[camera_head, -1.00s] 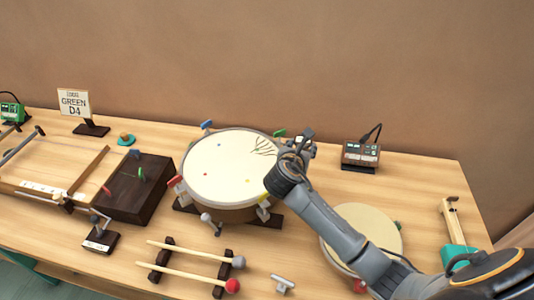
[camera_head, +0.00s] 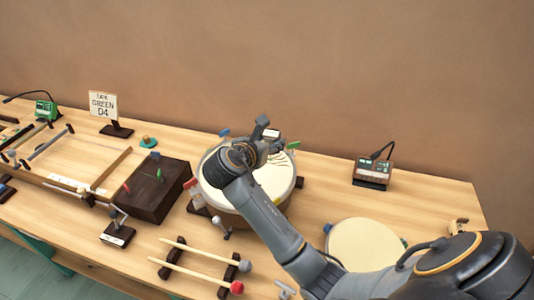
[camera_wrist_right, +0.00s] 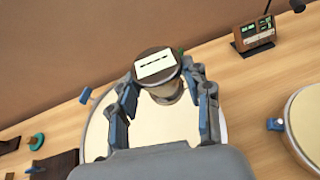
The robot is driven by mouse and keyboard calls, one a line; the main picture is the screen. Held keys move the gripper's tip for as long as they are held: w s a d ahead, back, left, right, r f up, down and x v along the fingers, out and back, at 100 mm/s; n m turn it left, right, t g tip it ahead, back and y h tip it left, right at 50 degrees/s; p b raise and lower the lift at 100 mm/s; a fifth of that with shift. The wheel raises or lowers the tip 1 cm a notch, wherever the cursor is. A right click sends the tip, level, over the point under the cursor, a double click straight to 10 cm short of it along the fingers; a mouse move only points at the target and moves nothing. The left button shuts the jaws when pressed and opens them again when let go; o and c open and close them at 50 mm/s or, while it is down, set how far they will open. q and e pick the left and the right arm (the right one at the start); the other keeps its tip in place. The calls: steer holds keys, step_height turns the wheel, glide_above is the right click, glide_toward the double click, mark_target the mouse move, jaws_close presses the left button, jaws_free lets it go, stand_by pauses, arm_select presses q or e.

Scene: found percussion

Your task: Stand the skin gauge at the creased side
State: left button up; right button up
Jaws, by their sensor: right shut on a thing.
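The skin gauge (camera_wrist_right: 158,66) is a round dark-topped piece with a white, dash-marked label, seen in the right wrist view. My right gripper (camera_wrist_right: 162,92) is shut on it, one finger on each side, over the drum. In the head view my right gripper (camera_head: 262,146) is above the drum's far part and largely hides the gauge. The drum (camera_head: 279,188) has a pale skin, with dark crease lines (camera_head: 280,160) at its right far side. I cannot tell whether the gauge touches the skin. My left gripper is out of view.
A round pale pad (camera_head: 362,246) lies right of the drum, and a small device (camera_head: 372,173) stands behind it. A dark wooden box (camera_head: 155,190) is left of the drum. Mallets (camera_head: 203,266) rest on a rack in front. Coloured tuning keys ring the drum rim.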

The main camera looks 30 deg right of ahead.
steer(key=w+d+f, duration=0.2)
steer(key=w+f, duration=0.1)
steer(key=w+d+f, duration=0.1)
steer(key=f, duration=0.1)
steer(key=shift+w+f, duration=0.15)
steer(key=shift+f, duration=0.1)
steer(key=shift+w+d+f, duration=0.1)
steer(key=shift+f, duration=0.85)
steer(key=shift+w+d+f, duration=0.1)
steer(key=shift+f, duration=0.85)
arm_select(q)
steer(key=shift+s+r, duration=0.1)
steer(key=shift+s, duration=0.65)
arm_select(e)
steer(key=shift+a, duration=0.1)
steer(key=o, duration=1.4)
steer(key=shift+f, duration=0.15)
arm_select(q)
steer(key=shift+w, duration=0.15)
arm_select(e)
steer(key=shift+o, duration=0.2)
